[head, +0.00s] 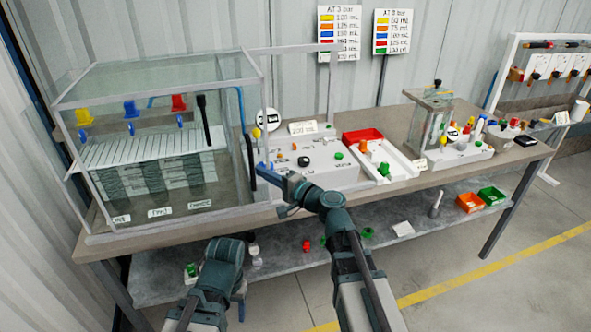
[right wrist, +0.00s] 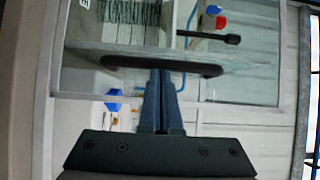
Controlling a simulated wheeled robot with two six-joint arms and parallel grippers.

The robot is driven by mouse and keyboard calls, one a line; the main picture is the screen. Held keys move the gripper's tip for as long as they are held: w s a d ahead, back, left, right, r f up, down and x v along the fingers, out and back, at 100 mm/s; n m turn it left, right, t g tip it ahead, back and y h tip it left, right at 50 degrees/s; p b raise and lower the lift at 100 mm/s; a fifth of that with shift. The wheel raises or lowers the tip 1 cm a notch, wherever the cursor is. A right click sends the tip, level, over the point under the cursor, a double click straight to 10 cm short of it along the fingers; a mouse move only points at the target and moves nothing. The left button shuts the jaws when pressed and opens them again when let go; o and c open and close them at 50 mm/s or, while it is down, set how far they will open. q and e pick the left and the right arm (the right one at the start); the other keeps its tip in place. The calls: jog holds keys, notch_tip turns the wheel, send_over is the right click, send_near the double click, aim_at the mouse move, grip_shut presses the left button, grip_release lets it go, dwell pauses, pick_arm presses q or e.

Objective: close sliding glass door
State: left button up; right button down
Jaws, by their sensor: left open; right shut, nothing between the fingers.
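The clear glass cabinet (head: 150,232) stands at the left end of the bench, with a light frame. A tall black bar handle (head: 249,162) is at its right end; in the right wrist view the handle (right wrist: 115,62) lies across a glass pane. A pale frame (head: 290,49) extends right from the cabinet top; how far the door stands open is unclear. My right gripper (head: 262,170) is shut and empty, its fingertips at the handle's middle; whether they touch is unclear. My left gripper (head: 240,305) is low before the bench, pointing down; its fingers are mostly hidden.
Inside the cabinet are yellow, blue and red clips and stacked grey plates (head: 160,180). A white panel (head: 320,165), red tray (head: 362,138) and clear tank (head: 432,115) stand rightward on the bench. A lower shelf (head: 170,285) holds small parts. Floor is free at right.

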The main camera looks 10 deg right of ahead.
jog(key=a, duration=0.9)
jog(key=shift+s, duration=0.25)
